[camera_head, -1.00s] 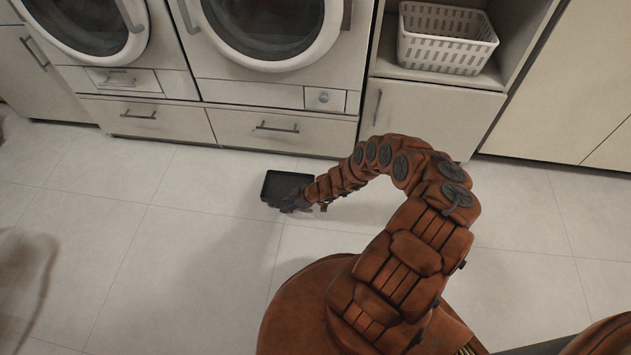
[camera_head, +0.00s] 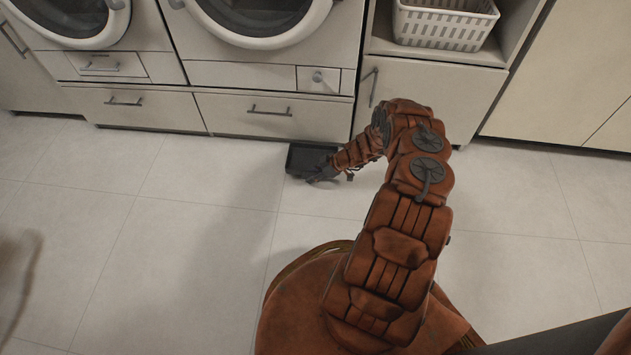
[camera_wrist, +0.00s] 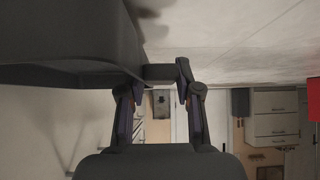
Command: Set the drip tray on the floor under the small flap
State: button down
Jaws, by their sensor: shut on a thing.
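The drip tray (camera_head: 303,158) is a shallow dark rectangular tray. In the head view it is low at the foot of the drawer front, below and slightly left of the small flap. My gripper (camera_head: 322,174) is at the tray's near right side, shut on its short tab. The wrist view also shows the tray (camera_wrist: 70,38), with my gripper (camera_wrist: 160,78) closed on the tab. I cannot tell whether the tray touches the floor. The small flap (camera_head: 318,79) is a small closed panel with a round knob, at the lower right of the right machine.
A wide drawer (camera_head: 225,112) with a bar handle is under the right machine. A cabinet door (camera_head: 440,105) is to its right, below a white basket (camera_head: 445,24) on a shelf. The tiled floor (camera_head: 150,230) is clear to the left of my arm.

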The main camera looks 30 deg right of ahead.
jog(key=shift+d+f+b, duration=0.15)
jog(key=shift+d+b, duration=0.2)
jog(key=shift+d, duration=0.2)
notch_tip(320, 180, down, 3)
jog(key=shift+a+f+b, duration=0.1)
jog(key=shift+f+b, duration=0.1)
jog(key=shift+b, duration=0.9)
jog(key=shift+r, duration=0.1)
jog(key=c, duration=0.8)
grip_release()
